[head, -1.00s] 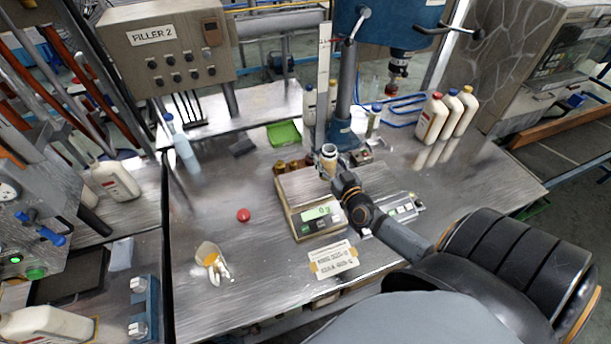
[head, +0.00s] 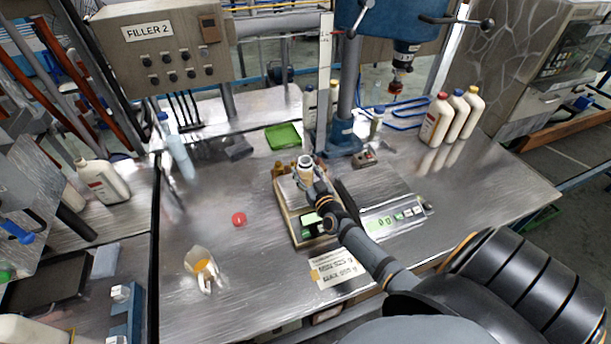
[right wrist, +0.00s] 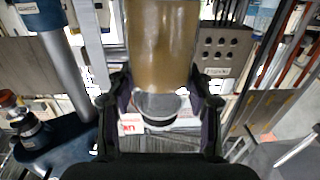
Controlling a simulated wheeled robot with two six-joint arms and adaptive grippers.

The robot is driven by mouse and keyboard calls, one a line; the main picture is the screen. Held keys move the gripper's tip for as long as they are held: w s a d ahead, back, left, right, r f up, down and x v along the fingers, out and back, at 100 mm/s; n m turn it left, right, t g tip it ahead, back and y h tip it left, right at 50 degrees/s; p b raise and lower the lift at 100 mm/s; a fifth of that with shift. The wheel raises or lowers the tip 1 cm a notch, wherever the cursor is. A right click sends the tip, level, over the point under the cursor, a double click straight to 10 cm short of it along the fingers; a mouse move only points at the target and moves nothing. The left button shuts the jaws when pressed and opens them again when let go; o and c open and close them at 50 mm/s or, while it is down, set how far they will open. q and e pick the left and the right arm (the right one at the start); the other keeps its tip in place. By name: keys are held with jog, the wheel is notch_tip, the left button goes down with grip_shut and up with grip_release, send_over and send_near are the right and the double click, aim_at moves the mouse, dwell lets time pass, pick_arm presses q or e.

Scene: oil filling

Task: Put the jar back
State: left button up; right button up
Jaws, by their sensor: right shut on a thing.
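In the right wrist view the jar (right wrist: 162,45) is large, filled with brown-amber colour, and sits between the fingers. My right gripper (head: 311,184) is shut on it. In the head view the jar overlaps the pan of the bench scale (head: 283,193); I cannot tell whether it touches the pan. My forearm partly covers the scale's front and display. My left gripper is not in view.
A label card (head: 335,268) lies in front. The filler column (head: 345,95) and white bottles (head: 437,120) stand behind.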

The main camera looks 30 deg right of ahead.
jog(key=shift+s+f, duration=0.1)
jog(key=o, duration=1.4)
jog(key=shift+c, duration=0.2)
